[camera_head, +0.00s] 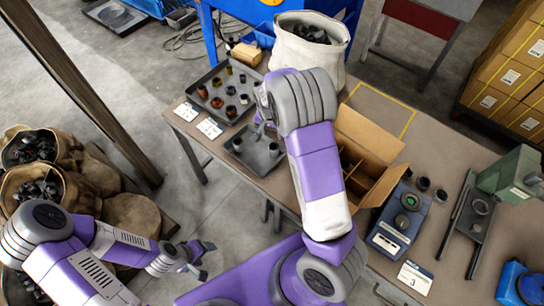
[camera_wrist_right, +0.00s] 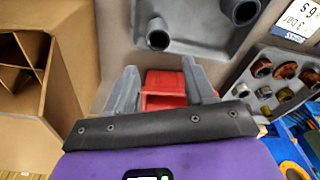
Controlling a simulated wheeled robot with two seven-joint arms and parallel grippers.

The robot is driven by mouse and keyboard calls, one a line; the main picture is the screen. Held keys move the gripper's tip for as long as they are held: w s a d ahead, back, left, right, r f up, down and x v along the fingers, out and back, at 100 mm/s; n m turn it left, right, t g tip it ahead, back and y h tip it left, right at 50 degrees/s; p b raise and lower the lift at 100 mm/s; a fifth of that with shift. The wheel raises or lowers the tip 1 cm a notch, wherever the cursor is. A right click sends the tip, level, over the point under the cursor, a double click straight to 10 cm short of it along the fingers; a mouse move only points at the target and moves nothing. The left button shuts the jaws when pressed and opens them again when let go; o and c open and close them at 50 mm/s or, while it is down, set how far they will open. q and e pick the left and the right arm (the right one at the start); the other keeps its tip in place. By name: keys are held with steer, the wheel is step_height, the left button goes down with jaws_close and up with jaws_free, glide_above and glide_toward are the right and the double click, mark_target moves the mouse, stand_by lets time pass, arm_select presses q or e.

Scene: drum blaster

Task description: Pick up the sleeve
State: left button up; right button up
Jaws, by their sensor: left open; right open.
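Short tube-like sleeves stand in two trays; which one the task means I cannot tell. The small grey tray (camera_head: 247,163) holds a dark sleeve (camera_head: 237,145) and another dark sleeve (camera_head: 273,149). In the right wrist view these are a near sleeve (camera_wrist_right: 158,36) and a far sleeve (camera_wrist_right: 243,12). The larger grey tray (camera_head: 190,92) holds several brown, orange and dark sleeves. My right gripper (camera_head: 261,130) is open above the small tray; its fingers also show in the wrist view (camera_wrist_right: 160,82), with something red between them. My left gripper (camera_head: 199,262) is open, away from the table at lower left.
An open divided cardboard box (camera_head: 368,140) stands right of my right arm. Sacks (camera_head: 38,150) of dark parts are at left.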

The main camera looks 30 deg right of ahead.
mark_target(274, 145)
step_height(274, 145, down, 2)
steer(key=shift+s+b, duration=0.15)
steer(key=shift+b, duration=0.3)
steer(key=f, duration=0.2)
steer(key=f+b, duration=0.1)
steer(key=f, duration=0.2)
steer(key=w+d+f+b, duration=0.1)
steer(key=f, duration=0.2)
steer(key=shift+f, duration=0.2)
arm_select(q)
step_height(274, 145, down, 4)
steer(key=shift+f, duration=0.25)
arm_select(e)
steer(key=shift+r, duration=0.1)
jaws_close()
